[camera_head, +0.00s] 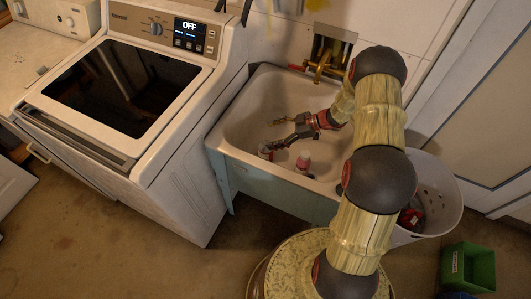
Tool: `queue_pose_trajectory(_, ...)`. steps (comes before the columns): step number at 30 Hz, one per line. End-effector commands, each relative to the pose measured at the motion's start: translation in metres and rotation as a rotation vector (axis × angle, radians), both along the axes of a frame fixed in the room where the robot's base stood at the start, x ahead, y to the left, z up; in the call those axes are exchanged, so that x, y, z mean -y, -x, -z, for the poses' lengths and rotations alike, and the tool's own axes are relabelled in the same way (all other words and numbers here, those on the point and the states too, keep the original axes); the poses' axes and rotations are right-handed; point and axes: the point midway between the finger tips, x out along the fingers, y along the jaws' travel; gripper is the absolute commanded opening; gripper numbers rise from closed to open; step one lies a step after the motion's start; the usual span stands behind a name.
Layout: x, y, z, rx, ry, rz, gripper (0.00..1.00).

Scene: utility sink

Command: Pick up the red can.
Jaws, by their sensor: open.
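A small red can-like item (303,161) with a paler top stands upright in the white sink basin (245,120), near its front. A second small whitish and red item (265,152) stands to its left, partly hidden by a finger of my gripper. I cannot tell for sure which one is the red can. My gripper (273,135) is inside the basin, pointing left, with its fingers spread and nothing seen between them. Its lower finger is close to the whitish and red item; whether they touch is unclear.
Brass taps (328,62) are on the wall behind the sink. A white washing machine (170,130) stands against the left side. A white perforated basket (440,205) with dark and red contents is at right, and a green bin (468,266) sits on the floor.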

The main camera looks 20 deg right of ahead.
Motion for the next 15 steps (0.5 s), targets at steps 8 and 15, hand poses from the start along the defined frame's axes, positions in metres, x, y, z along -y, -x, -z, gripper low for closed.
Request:
queue_pose_trajectory(8, -0.001, 0.001, 0.031, -0.01, -0.005, 0.006, 0.72)
queue_pose_trajectory(15, 0.0, 0.0, 0.079, -0.009, -0.004, 0.007, 0.72)
